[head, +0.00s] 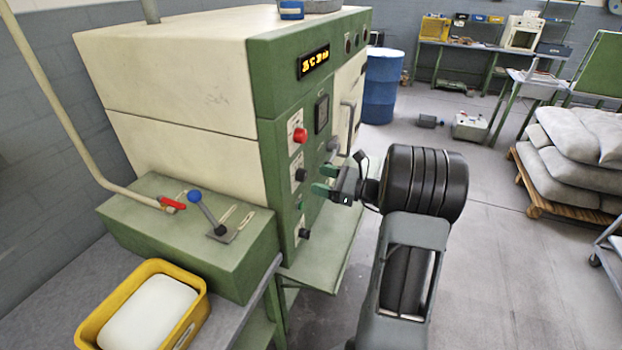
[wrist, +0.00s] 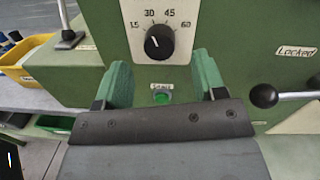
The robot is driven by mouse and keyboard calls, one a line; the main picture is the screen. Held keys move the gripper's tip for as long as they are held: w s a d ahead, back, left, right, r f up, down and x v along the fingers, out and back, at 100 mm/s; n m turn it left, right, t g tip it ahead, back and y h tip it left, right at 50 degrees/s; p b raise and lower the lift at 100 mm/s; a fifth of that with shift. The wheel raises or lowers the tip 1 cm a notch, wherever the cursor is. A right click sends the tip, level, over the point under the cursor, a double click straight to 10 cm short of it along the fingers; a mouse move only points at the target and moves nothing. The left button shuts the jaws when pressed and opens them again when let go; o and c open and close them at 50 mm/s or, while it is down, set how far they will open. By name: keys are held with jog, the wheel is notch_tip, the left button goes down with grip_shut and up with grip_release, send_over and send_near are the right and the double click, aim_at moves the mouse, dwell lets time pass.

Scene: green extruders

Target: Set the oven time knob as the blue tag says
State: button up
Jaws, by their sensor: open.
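The green and cream oven (head: 180,90) stands left of centre in the head view. Its time knob (wrist: 159,42) is black, on a white dial marked 15, 30, 45 and 60 in the wrist view. Its white mark looks turned to the upper left; the exact setting is unclear. I take it to be the knob (head: 301,174) below the red button in the head view. My gripper (head: 325,181) is open, with green fingers apart in front of the panel; it also shows in the wrist view (wrist: 162,68). No readable blue tag shows.
A green button (wrist: 161,97) sits below the dial. A lever with a dark ball (wrist: 264,96) is at the right, near a "Locked" label. A lit display (head: 313,62) is high on the oven. A yellow bin (head: 190,328) stands front left.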

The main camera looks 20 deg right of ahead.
jog(key=b+v, duration=0.1)
jog(key=v, duration=0.8)
jog(key=shift+s+d, duration=0.2)
jog(key=shift+d, duration=0.05)
